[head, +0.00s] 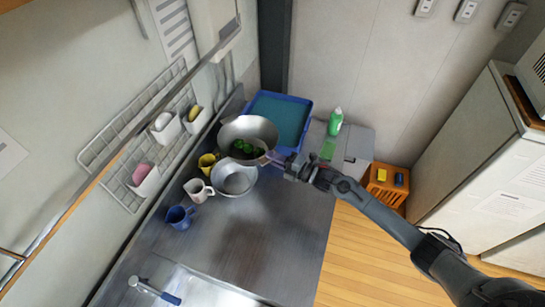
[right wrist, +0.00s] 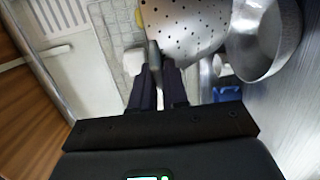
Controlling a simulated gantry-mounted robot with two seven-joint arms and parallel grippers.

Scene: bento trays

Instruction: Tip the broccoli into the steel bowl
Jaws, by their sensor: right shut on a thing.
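A perforated metal strainer (head: 262,127) holds green broccoli (head: 243,147), which lies low in it on the side toward the bowl. The strainer's open side faces the head camera, and it looks tilted. The steel bowl (head: 233,181) sits on the counter, partly overlapped by the strainer in the head view; whether they touch I cannot tell. My right gripper (head: 277,160) is shut on the strainer's handle. The right wrist view shows the strainer's holed outer wall (right wrist: 185,28) ahead of the fingers (right wrist: 157,78) and the steel bowl (right wrist: 262,42) at right. My left gripper is out of view.
A white mug (head: 197,190), a blue mug (head: 179,217) and a yellow mug (head: 207,163) stand left of the bowl. A blue tray (head: 306,102) lies behind. A green bottle (head: 335,121) stands at the right. The steel counter (head: 270,235) in front is clear.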

